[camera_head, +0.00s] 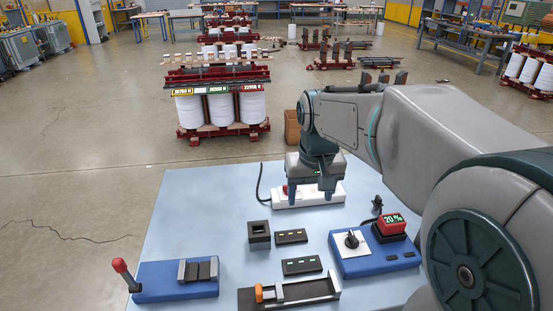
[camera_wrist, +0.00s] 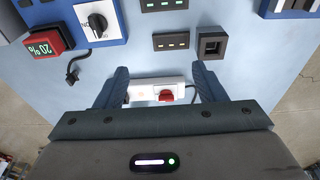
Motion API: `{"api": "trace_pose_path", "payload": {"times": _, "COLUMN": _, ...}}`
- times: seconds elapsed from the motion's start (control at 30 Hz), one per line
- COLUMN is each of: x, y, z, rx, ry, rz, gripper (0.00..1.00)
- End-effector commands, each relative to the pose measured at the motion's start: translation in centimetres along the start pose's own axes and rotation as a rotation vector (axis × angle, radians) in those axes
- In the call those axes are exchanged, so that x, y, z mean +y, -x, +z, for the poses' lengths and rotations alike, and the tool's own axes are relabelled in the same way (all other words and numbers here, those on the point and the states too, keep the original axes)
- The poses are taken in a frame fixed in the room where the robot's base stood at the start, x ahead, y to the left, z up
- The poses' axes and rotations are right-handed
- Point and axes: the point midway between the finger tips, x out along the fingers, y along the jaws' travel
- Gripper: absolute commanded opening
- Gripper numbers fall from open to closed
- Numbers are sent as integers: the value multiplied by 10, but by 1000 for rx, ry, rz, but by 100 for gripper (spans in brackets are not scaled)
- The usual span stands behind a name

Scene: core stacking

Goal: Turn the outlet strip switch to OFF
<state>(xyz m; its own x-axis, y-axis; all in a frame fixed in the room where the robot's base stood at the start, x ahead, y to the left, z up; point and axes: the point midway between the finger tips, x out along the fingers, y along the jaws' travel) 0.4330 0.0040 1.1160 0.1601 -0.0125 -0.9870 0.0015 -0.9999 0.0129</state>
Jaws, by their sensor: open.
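The white outlet strip (camera_head: 323,196) lies near the far edge of the light blue table, with a dark cord at its left end. In the wrist view the strip (camera_wrist: 148,92) shows between my fingers. Its red switch (camera_wrist: 166,96) sits near the strip's middle in that view; its on or off position is too small to tell. In the head view the red switch (camera_head: 286,190) shows at the left of my gripper. My gripper (camera_head: 308,196) points down over the strip with its fingers apart and nothing held. Contact with the strip cannot be told.
A blue box with a rotary knob (camera_head: 352,240) and a red display reading 20 % (camera_head: 390,226) stand right. Dark blocks (camera_head: 291,236), a square socket (camera_head: 259,234), a slider (camera_head: 290,291) and a red-handled lever base (camera_head: 176,281) stand nearer. The table's left side (camera_head: 190,215) is clear.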

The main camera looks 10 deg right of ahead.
Motion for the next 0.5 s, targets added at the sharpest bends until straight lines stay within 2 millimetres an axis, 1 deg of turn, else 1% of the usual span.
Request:
{"api": "trace_pose_path", "payload": {"times": 0.03, "x": -1, "y": 3, "z": -23, "rx": -16, "ry": 4, "rz": 0, "gripper": 64}}
{"api": "trace_pose_path", "payload": {"times": 0.07, "x": -1, "y": 4, "z": -36, "rx": -24, "ry": 5, "rz": 0, "gripper": 64}}
{"api": "trace_pose_path", "payload": {"times": 0.1, "x": -2, "y": 4, "z": -52, "rx": -34, "ry": 6, "rz": 0, "gripper": 64}}
{"api": "trace_pose_path", "payload": {"times": 0.17, "x": -1, "y": 3, "z": -75, "rx": -50, "ry": 6, "rz": 0, "gripper": 64}}
{"api": "trace_pose_path", "payload": {"times": 0.2, "x": -1, "y": 1, "z": -91, "rx": -60, "ry": 6, "rz": 0, "gripper": 64}}
{"api": "trace_pose_path", "payload": {"times": 0.27, "x": 0, "y": -3, "z": -113, "rx": -76, "ry": 6, "rz": -1, "gripper": 64}}
{"api": "trace_pose_path", "payload": {"times": 0.3, "x": 0, "y": -6, "z": -128, "rx": -86, "ry": 5, "rz": -1, "gripper": 64}}
{"api": "trace_pose_path", "payload": {"times": 0.4, "x": 2, "y": -17, "z": -160, "rx": -111, "ry": 3, "rz": -4, "gripper": 64}}
{"api": "trace_pose_path", "payload": {"times": 0.5, "x": 3, "y": -28, "z": -186, "rx": -131, "ry": 1, "rz": -7, "gripper": 64}}
